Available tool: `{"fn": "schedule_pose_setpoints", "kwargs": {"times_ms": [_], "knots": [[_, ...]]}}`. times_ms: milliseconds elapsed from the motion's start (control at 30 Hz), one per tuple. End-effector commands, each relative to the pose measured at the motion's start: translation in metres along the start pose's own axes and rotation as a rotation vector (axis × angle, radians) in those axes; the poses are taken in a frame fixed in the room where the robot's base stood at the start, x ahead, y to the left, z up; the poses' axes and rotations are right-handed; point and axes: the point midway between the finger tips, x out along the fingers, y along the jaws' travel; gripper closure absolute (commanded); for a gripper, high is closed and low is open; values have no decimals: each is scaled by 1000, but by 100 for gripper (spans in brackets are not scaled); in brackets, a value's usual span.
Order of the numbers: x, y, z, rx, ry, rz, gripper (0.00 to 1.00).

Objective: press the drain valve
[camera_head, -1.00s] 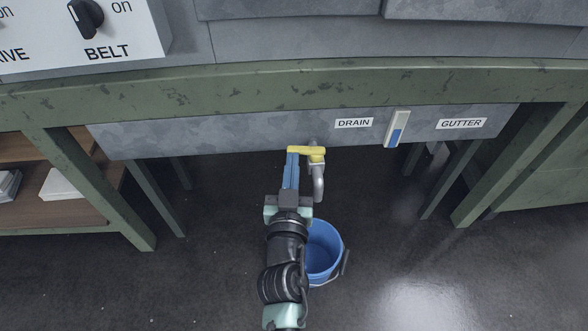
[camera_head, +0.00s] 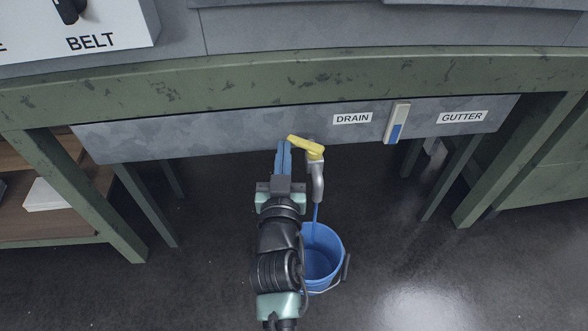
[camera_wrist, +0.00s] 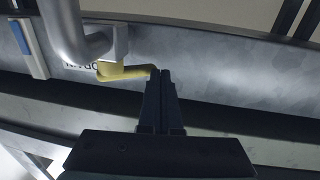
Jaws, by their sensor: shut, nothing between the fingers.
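The drain valve has a yellow lever (camera_head: 308,148) on a grey bent pipe (camera_head: 317,182), under the metal panel's DRAIN label (camera_head: 352,119). The lever slants, its free left end higher than its pivot end. A thin blue stream (camera_head: 315,214) runs from the spout into a blue bucket (camera_head: 322,262) on the floor. My gripper (camera_head: 284,144) is shut and empty, its fingertips at the lever's left end. In the wrist view, the tips of my gripper (camera_wrist: 163,72) meet the end of the yellow lever (camera_wrist: 124,72), apparently touching it.
A white and blue gauge (camera_head: 397,124) sits between the DRAIN and GUTTER labels (camera_head: 462,117). The green table beam (camera_head: 300,82) crosses above. A wooden shelf (camera_head: 40,215) stands at left. Dark floor around the bucket is clear.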

Motion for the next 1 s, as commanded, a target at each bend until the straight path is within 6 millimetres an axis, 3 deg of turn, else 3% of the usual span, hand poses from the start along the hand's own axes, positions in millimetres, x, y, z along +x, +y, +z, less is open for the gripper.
{"fn": "schedule_pose_setpoints", "kwargs": {"times_ms": [500,1000], "knots": [[24,-2,0,1,-1,0,100],[30,-1,0,0,-1,0,100]]}}
